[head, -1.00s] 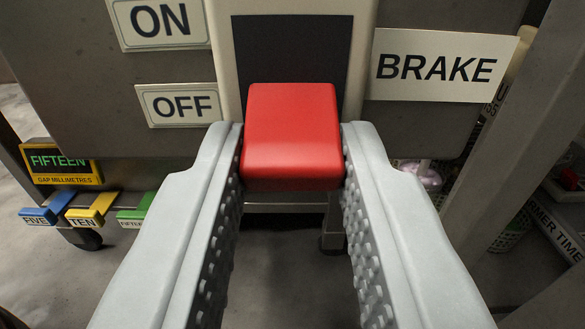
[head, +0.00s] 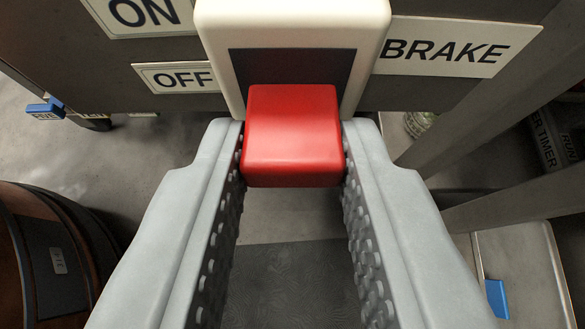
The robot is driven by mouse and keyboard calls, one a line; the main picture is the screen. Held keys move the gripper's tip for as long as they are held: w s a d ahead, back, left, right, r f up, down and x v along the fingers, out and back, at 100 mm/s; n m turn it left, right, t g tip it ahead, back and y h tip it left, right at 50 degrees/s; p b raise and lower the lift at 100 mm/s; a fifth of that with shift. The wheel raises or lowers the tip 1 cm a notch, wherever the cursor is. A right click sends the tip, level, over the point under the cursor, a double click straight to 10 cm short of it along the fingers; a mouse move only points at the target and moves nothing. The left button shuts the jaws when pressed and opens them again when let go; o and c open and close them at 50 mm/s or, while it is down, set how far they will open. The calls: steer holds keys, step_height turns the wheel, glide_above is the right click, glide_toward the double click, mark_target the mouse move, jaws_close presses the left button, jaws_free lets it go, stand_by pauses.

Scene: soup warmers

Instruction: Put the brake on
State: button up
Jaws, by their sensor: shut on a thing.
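The red lever handle (head: 291,140) sticks out toward me from the dark slot (head: 285,67) of a cream housing (head: 290,25). My gripper (head: 292,150) is shut on the red handle, with one grey finger on each side of it. The BRAKE sign (head: 447,50) is on the panel right of the housing. The ON sign (head: 150,13) is at the upper left, partly cut off, and the OFF sign (head: 176,77) is below it. The handle appears lower in the picture than the OFF sign. The lever's base inside the slot is hidden behind the handle.
A brown barrel (head: 60,260) stands at the lower left. A blue FIVE block (head: 45,110) shows at the left. Grey frame bars (head: 520,200) and a tray with a blue thing (head: 497,298) are at the lower right. Floor shows below the handle.

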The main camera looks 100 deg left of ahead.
steer(key=shift+a+r+t+h, duration=0.2)
steer(key=shift+r+h, duration=0.15)
steer(key=shift+h, duration=0.45)
steer(key=shift+a+r+t+h, duration=0.1)
steer(key=shift+r+t+h, duration=0.2)
steer(key=shift+h, duration=0.5)
steer(key=o, duration=1)
steer(key=shift+r, duration=0.1)
steer(key=v, duration=1.7)
steer(key=shift+w+r, duration=0.15)
steer(key=shift+w, duration=0.05)
